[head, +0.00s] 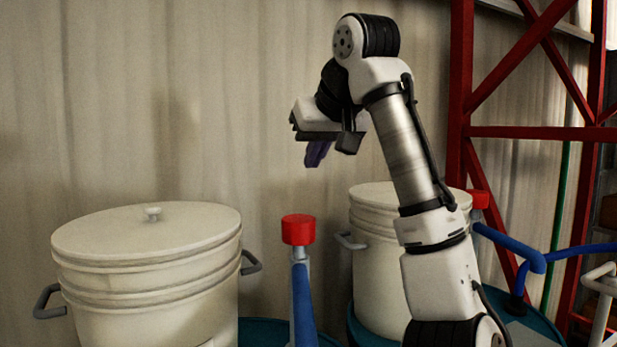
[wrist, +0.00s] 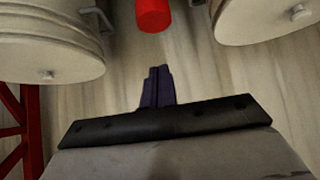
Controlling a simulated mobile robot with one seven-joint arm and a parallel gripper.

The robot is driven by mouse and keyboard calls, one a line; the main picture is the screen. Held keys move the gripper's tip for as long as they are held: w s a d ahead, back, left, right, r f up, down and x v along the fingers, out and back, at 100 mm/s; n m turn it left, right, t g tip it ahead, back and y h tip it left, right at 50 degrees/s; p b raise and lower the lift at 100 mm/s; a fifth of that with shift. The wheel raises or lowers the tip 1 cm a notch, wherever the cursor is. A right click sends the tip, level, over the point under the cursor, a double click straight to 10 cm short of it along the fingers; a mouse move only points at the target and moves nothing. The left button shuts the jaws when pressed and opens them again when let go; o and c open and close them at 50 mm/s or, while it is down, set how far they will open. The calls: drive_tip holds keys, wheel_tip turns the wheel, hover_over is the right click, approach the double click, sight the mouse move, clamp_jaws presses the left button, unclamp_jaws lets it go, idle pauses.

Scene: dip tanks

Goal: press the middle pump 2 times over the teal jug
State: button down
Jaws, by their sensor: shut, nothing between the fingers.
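A pump with a red cap (head: 299,230) on a blue stem stands between two white lidded tanks in the head view. Its red cap also shows at the top of the wrist view (wrist: 153,14). A second red pump cap (head: 480,199) is partly hidden behind my arm; I cannot tell from these views which pump is the middle one. My gripper (head: 317,154), with dark purple fingers, is shut and empty. It hangs above the first red cap and apart from it. The closed fingers show in the wrist view (wrist: 157,86). I cannot make out a teal jug.
The left white tank (head: 150,280) and the right white tank (head: 372,235) have side handles that flank the first pump. Teal drum tops (head: 262,333) show low down. A red rack (head: 460,90) and blue pipes (head: 510,246) stand at right. A corrugated wall is behind.

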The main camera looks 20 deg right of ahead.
drive_tip(key=p, duration=0.2)
hover_over(303, 222)
drive_tip(key=w, duration=0.1)
wheel_tip(303, 222, down, 6)
wheel_tip(303, 222, down, 2)
drive_tip(key=shift+f+p, duration=0.25)
drive_tip(key=shift+p, duration=0.05)
drive_tip(key=shift+f, duration=0.9)
drive_tip(key=shift+f+b, duration=1)
drive_tip(key=shift+f, duration=0.95)
